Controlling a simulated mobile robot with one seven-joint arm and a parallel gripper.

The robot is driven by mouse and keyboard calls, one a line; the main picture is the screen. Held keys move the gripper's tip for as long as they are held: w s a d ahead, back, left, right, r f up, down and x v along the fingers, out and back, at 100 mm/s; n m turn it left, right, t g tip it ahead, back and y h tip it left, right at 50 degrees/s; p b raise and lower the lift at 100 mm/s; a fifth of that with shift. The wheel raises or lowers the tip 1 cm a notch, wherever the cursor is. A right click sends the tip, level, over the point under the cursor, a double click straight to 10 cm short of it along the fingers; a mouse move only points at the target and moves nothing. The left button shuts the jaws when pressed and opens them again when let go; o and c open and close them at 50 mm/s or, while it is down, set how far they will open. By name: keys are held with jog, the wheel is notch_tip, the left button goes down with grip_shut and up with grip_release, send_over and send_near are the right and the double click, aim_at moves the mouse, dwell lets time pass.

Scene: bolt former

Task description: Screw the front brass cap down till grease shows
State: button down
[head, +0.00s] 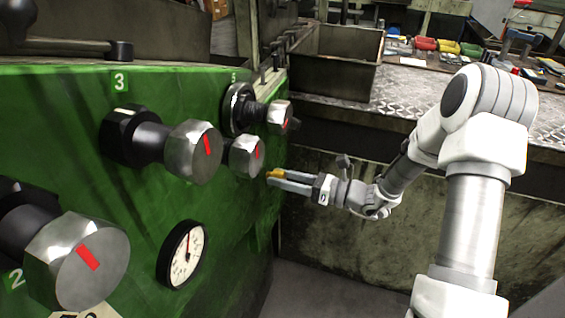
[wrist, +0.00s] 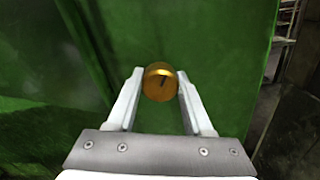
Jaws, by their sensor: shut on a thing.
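The brass cap (wrist: 160,83) is a small round golden piece with a dark mark on its face, at the green machine wall. My gripper (wrist: 159,87) has one finger on each side of the cap and is shut on it. In the head view the cap (head: 274,174) shows as a small yellow spot between the fingertips of my gripper (head: 270,178), close to the machine's right end. The fingers hide part of it there. I see no grease around the cap.
The green machine (head: 140,240) carries several steel knobs with red marks, one (head: 245,156) just left of my gripper, and a dial gauge (head: 183,254) below. A metal bin (head: 330,62) and a bench (head: 420,90) with tools stand behind. Space below my gripper looks free.

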jog(key=m+p, duration=0.3)
jog(key=p, duration=0.1)
jog(key=m+p, duration=0.2)
jog(key=shift+r+m+p, duration=0.25)
jog(key=shift+m+p, duration=0.05)
jog(key=shift+p, duration=0.1)
jog(key=m+p, duration=0.2)
jog(key=m, duration=0.1)
jog(key=m+p, duration=0.1)
jog(key=p, duration=0.1)
jog(key=shift+f+m, duration=0.3)
jog(key=shift+m, duration=0.1)
jog(key=shift+c, duration=1.5)
grip_release()
jog(key=shift+d, duration=0.1)
jog(key=v, duration=1.7)
jog(key=shift+d, duration=0.15)
